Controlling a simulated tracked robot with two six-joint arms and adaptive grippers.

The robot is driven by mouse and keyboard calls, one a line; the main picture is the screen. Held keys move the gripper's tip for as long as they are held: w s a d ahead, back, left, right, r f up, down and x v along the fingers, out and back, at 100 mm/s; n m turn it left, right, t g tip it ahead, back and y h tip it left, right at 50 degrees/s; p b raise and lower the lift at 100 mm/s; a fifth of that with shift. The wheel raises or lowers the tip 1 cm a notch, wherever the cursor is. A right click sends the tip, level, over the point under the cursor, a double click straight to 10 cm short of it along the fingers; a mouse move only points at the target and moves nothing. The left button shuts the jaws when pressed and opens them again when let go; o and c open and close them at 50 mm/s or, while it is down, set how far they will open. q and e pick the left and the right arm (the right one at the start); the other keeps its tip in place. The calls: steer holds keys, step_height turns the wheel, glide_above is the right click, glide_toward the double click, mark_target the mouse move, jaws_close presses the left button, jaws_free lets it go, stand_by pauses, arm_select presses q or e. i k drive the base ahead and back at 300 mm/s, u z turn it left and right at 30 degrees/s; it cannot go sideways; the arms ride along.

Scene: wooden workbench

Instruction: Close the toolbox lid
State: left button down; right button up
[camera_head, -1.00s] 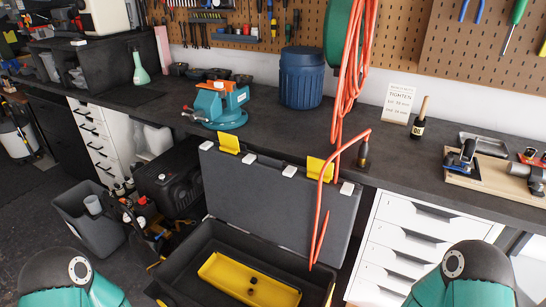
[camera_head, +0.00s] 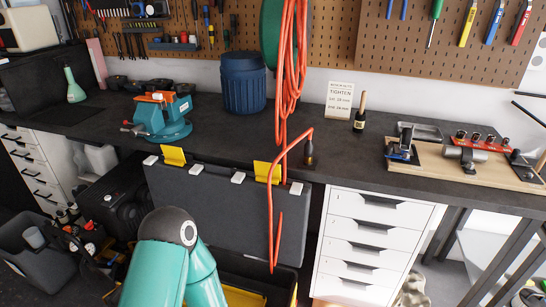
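The toolbox stands on the floor in front of the bench, with its dark grey lid (camera_head: 225,205) raised upright against the bench front. Two yellow latches (camera_head: 173,156) sit along the lid's top edge. The toolbox's yellow tray (camera_head: 243,297) shows low in the view, and most of the open box is hidden behind my teal arm (camera_head: 170,255). An orange hose (camera_head: 268,215) hangs down in front of the lid's right part. Neither gripper shows in this view.
The dark workbench (camera_head: 220,145) runs behind the lid, with a blue vise (camera_head: 160,117) and a blue barrel (camera_head: 243,83) on it. White drawers (camera_head: 370,240) stand right of the lid. A black machine (camera_head: 120,205) and a grey bin (camera_head: 30,245) are at the left.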

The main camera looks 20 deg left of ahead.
mark_target(229, 209)
steer(key=z, duration=0.7)
steer(key=k, duration=1.4)
steer(key=u, duration=0.95)
steer(key=i, duration=1)
steer(key=z, duration=0.05)
